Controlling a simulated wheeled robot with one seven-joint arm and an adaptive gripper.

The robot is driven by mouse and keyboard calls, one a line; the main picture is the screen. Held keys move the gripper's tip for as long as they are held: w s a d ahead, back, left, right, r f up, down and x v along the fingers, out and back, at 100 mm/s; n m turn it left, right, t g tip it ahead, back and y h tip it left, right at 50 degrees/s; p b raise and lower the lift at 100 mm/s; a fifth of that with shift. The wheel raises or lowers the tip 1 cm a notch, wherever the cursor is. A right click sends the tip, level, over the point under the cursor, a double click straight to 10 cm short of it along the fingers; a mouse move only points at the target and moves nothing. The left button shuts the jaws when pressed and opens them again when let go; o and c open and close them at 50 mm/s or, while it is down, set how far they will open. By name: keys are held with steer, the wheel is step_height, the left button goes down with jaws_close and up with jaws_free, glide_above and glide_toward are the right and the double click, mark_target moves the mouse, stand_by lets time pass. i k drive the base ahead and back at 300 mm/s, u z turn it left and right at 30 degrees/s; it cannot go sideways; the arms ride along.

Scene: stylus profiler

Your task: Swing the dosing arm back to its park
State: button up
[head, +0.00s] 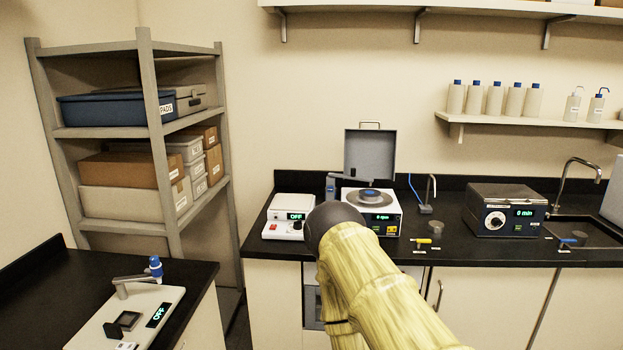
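A thin grey arm (352,180) on a short blue-grey post (330,187) stands at the left of the white spinner (391,197); it looks like the dosing arm. It reaches to the right, over or just behind the dark round chuck (370,196); I cannot tell exactly which. The spinner's grey lid (369,152) is raised, and its display reads 0 rpm. My arm, in a yellow sleeve with a dark rounded end, rises in front of the counter and covers the spinner's lower left. My gripper's fingers do not show.
A white box marked OFF (290,212) sits left of the spinner. A bent metal spout with a blue tube (427,208) and a timer box (502,211) stand to the right. A white instrument (120,323) with a blue-topped arm is on the near left bench. A shelf rack (150,130) stands behind.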

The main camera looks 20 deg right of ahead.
mark_target(353, 177)
steer(key=z, duration=0.55)
steer(key=i, duration=0.45)
steer(key=z, duration=0.75)
steer(key=i, duration=0.6)
